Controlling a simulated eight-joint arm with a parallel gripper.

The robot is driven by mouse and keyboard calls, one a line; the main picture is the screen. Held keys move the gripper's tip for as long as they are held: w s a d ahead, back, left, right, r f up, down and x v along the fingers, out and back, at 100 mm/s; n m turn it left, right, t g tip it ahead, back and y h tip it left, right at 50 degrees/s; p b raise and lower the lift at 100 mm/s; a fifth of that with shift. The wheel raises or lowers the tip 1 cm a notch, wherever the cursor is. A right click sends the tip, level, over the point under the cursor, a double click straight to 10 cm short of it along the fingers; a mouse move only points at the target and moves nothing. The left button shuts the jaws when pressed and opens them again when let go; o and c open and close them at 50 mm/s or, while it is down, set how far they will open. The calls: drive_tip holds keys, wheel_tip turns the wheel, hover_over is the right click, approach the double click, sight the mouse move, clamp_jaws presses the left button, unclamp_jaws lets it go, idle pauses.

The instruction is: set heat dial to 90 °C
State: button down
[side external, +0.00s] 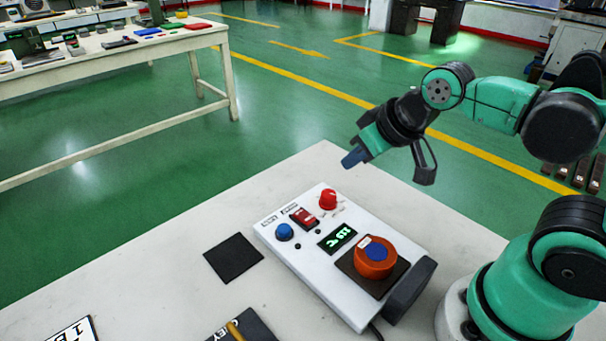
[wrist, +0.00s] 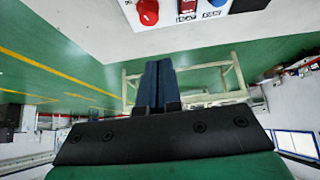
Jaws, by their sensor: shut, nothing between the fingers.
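A white control box (side external: 321,281) lies on the table with a red knob (side external: 328,199), a red rocker switch (side external: 304,217) and a blue knob (side external: 284,232). Their labels are too small to read, so I cannot tell which knob is the heat dial. A small dark display (side external: 338,239) shows green characters that I cannot read surely. My gripper (side external: 354,158) is shut and empty, above and apart from the red knob. In the wrist view the shut fingers (wrist: 158,68) point below the box's edge; the red knob (wrist: 147,12) shows at the top.
A black square pad (side external: 233,258) lies left of the box. Another dark item (side external: 242,327) and a sign (side external: 75,330) lie at the front. Air around my gripper is clear.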

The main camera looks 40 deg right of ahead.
drive_tip(key=c, duration=1.5)
unclamp_jaws()
drive_tip(key=o, duration=0.7)
drive_tip(key=shift+w, duration=0.15)
drive_tip(key=o, duration=0.3)
drive_tip(key=shift+w+d+m+g, duration=0.1)
drive_tip(key=shift+w+m+g, duration=0.25)
drive_tip(key=shift+g, duration=0.25)
drive_tip(key=m+g, duration=0.5)
drive_tip(key=g, duration=0.1)
hover_over(329, 194)
wheel_tip(329, 194, down, 4)
drive_tip(key=shift+f, duration=0.1)
drive_tip(key=shift+w+f, duration=0.1)
drive_tip(key=shift+f, duration=3)
clamp_jaws()
